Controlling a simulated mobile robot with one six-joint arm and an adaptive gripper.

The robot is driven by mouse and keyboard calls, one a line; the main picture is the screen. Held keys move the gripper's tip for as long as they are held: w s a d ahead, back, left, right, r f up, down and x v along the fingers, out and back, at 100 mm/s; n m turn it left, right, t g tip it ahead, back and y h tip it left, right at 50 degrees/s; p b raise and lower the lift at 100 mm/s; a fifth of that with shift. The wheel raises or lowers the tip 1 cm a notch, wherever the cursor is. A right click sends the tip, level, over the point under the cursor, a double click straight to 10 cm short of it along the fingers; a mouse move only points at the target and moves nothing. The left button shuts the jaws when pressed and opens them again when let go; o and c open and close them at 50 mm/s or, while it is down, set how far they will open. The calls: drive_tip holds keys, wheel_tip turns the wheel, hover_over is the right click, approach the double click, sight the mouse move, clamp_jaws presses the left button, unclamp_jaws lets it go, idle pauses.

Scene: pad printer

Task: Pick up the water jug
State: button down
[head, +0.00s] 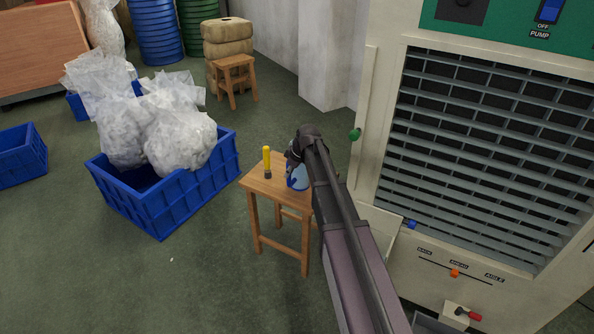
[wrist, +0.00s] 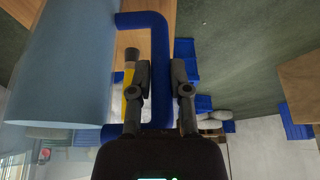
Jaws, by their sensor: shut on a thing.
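The water jug (head: 298,180) stands on a small wooden stool (head: 262,187), mostly hidden behind my arm in the head view. In the wrist view its pale blue body (wrist: 75,65) fills the left side, and its dark blue handle (wrist: 158,50) reaches down between my fingers. My gripper (wrist: 160,85) is shut on the handle, one finger on each side of its upright part. In the head view the fingers are hidden by my wrist.
A yellow object with a dark base (head: 266,160) stands on the stool, left of the jug. A large machine with a slatted panel (head: 480,150) stands close on the right. A blue crate with filled bags (head: 165,205) is left on the floor.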

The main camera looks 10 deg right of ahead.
drive_tip(key=shift+r, duration=0.15)
wheel_tip(320, 180, up, 4)
drive_tip(key=p, duration=0.3)
drive_tip(key=shift+f+p, duration=0.25)
drive_tip(key=shift+p, duration=0.15)
drive_tip(key=s+d+r+p, duration=0.1)
drive_tip(key=s+d, duration=0.2)
drive_tip(key=s, duration=1.2)
drive_tip(key=shift+s+d, duration=0.15)
drive_tip(key=shift+s, duration=0.15)
drive_tip(key=shift+r, duration=0.2)
